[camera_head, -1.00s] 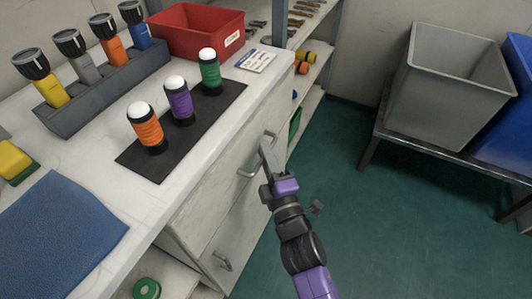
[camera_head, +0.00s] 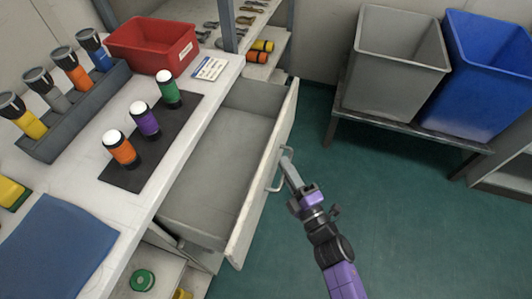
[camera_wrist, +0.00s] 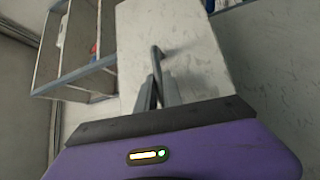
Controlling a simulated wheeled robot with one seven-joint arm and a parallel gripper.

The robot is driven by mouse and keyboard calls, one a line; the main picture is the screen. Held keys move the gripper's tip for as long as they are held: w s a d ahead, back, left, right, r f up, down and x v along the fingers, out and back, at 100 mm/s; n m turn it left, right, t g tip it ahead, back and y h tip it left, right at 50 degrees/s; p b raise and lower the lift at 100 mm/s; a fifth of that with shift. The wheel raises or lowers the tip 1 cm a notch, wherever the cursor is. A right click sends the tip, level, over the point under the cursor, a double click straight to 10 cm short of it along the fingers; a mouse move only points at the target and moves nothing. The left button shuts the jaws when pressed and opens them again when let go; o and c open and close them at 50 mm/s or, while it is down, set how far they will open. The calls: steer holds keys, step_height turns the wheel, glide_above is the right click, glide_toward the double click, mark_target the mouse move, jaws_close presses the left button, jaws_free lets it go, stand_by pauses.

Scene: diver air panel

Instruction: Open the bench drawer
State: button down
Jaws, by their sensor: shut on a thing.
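The bench drawer (camera_head: 215,165) is pulled well out of the white bench, and its grey inside looks empty in the head view. Its front panel (camera_head: 262,175) carries a bar handle (camera_head: 279,172). My gripper (camera_head: 288,160) is shut on this handle at the outer side of the panel. In the wrist view the handle (camera_wrist: 156,62) runs in between the two fingers of my gripper (camera_wrist: 158,92), with the pale drawer front (camera_wrist: 200,50) behind it. The fingertips partly hide the handle.
On the bench stand several torches in a grey rack (camera_head: 75,115), a red bin (camera_head: 152,45), and three capped cylinders on a black mat (camera_head: 120,178). A grey tub (camera_head: 395,75) and blue tub (camera_head: 480,80) sit on a low stand at right. Green floor between is clear.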

steer(key=s+d+p, duration=0.2)
steer(key=s+d, duration=0.1)
steer(key=d, duration=0.7)
steer(key=shift+s, duration=0.4)
steer(key=shift+f, duration=0.1)
steer(key=c, duration=1.5)
jaws_free()
steer(key=v, duration=0.7)
steer(key=shift+s+d+b, duration=0.2)
steer(key=shift+s+b, duration=0.1)
steer(key=shift+s, duration=0.05)
